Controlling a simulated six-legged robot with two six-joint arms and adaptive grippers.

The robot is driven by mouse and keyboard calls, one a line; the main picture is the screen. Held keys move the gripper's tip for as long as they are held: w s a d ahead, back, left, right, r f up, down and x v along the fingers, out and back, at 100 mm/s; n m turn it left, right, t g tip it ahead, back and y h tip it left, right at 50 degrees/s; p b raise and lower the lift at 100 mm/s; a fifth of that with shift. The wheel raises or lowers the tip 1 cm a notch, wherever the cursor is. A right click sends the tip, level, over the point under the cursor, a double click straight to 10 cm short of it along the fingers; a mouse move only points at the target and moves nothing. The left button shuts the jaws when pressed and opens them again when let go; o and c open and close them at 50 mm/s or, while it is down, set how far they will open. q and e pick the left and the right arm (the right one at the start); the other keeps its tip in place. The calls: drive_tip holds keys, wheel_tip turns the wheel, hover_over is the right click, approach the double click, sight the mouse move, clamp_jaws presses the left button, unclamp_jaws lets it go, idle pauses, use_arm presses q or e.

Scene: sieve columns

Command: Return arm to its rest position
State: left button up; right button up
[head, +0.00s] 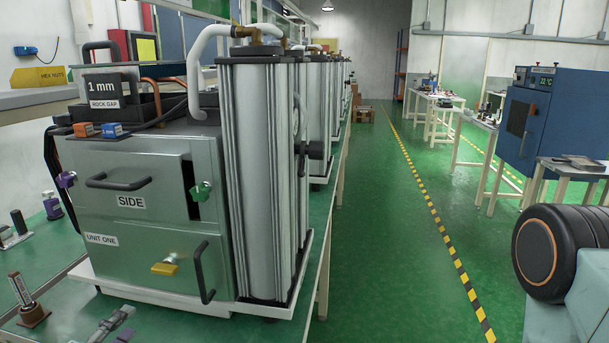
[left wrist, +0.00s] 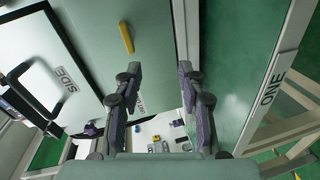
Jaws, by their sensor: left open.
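My left gripper (left wrist: 158,73) is open in the left wrist view, with nothing between its two purple-padded fingers. Beyond the fingers are pale green-grey panels, one with a yellow handle (left wrist: 126,37) and one with a SIDE label (left wrist: 66,80). I cannot make out the left gripper with certainty in the head view. My right gripper does not show.
Tall silver columns (head: 262,180) stand beside the cabinet. A green aisle (head: 385,220) with a striped line (head: 440,225) is clear. A blue oven (head: 545,120) stands on the right.

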use_arm(q)
drive_tip(key=s+d+f+m+g+h, duration=0.1)
drive_tip(key=s+d+f+m+g, duration=0.8)
drive_tip(key=f, duration=0.3)
drive_tip(key=s+d+f+m+g+y, duration=0.1)
drive_tip(key=s+d+f+m+g, duration=0.2)
drive_tip(key=s, duration=0.6)
drive_tip(key=s+d+f+m+g, duration=0.3)
drive_tip(key=s+f+g, duration=0.1)
drive_tip(key=s, duration=0.6)
drive_tip(key=shift+s+d+f+y, duration=0.2)
drive_tip(key=shift+f+y, duration=0.1)
drive_tip(key=shift+y, duration=0.1)
